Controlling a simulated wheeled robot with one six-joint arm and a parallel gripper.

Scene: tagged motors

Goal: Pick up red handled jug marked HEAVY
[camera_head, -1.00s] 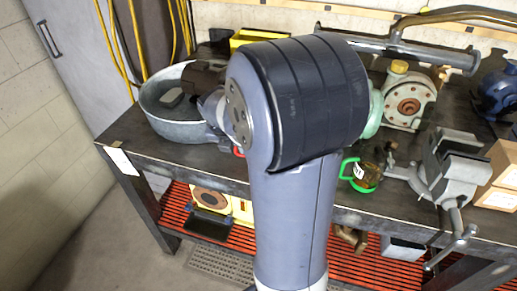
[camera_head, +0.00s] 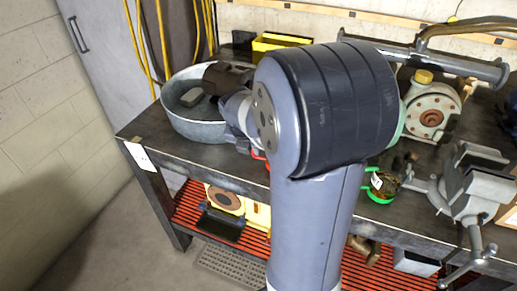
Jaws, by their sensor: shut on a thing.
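A small bit of red (camera_head: 258,156), possibly the red handle of the jug, shows at the left edge of my arm, low near the front of the bench. The rest of that jug and any HEAVY marking are hidden behind my arm. My gripper is not visible; my large grey arm link and its dark joint cover block the middle of the view. A second jug with a green handle (camera_head: 381,188) and a pale label stands on the bench right of my arm.
A round metal basin (camera_head: 180,122) holding dark and grey parts stands at the bench's left end. A vise (camera_head: 478,185) and a cream pump housing (camera_head: 432,112) are at the right. A yellow bin (camera_head: 275,44) is behind. A red slatted shelf (camera_head: 190,205) lies below.

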